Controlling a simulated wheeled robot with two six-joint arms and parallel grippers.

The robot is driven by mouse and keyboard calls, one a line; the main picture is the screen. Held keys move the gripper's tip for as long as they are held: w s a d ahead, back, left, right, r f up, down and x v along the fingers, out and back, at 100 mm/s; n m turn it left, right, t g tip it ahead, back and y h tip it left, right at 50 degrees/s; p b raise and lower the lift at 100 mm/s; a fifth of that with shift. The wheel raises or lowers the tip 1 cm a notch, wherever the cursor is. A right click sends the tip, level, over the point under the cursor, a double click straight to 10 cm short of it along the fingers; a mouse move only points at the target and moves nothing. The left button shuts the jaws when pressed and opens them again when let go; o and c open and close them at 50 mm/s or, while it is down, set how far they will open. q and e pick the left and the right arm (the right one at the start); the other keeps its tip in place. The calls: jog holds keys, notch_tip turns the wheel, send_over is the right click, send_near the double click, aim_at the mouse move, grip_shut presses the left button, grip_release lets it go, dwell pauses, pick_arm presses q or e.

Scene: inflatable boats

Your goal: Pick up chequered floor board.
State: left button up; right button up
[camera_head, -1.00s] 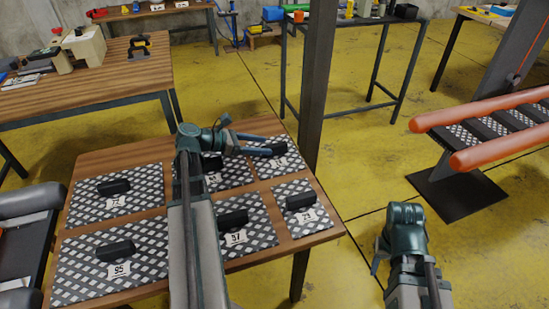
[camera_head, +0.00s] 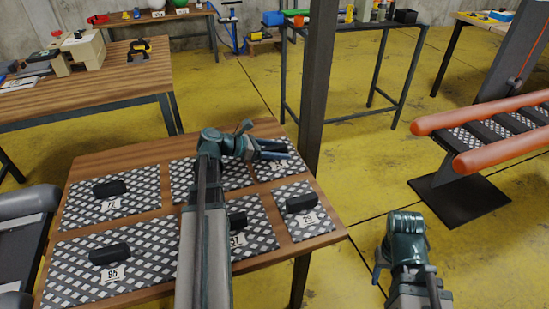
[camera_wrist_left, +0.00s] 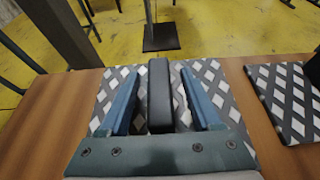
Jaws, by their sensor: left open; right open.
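Several chequered floor boards with black handles and number labels lie on a wooden table. My left gripper (camera_head: 280,151) is open over the far right board, hiding much of it. In the left wrist view, that board (camera_wrist_left: 108,84) lies beneath the blue fingers. Its black handle (camera_wrist_left: 160,100) stands between the open fingers (camera_wrist_left: 162,92), with gaps on both sides. The board labelled 29 (camera_head: 286,192) lies nearer; boards 72 (camera_head: 82,190) and 95 (camera_head: 70,263) lie left. Board 57 (camera_head: 262,238) is partly behind my arm. My right gripper (camera_head: 402,228) is over the floor, its fingers barely visible.
The wooden table (camera_head: 150,153) has narrow bare strips between boards. A dark post (camera_head: 315,90) rises just beyond its right edge. A rack with orange tubes (camera_head: 490,117) stands at the right. Another wooden table (camera_head: 110,85) is at the back left. Yellow floor is free between.

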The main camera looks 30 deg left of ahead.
aim_at(278, 146)
pick_arm(q)
grip_shut()
jog(key=shift+r, duration=0.1)
dwell(0.4)
notch_tip(278, 146, up, 10)
jog(key=p, duration=1)
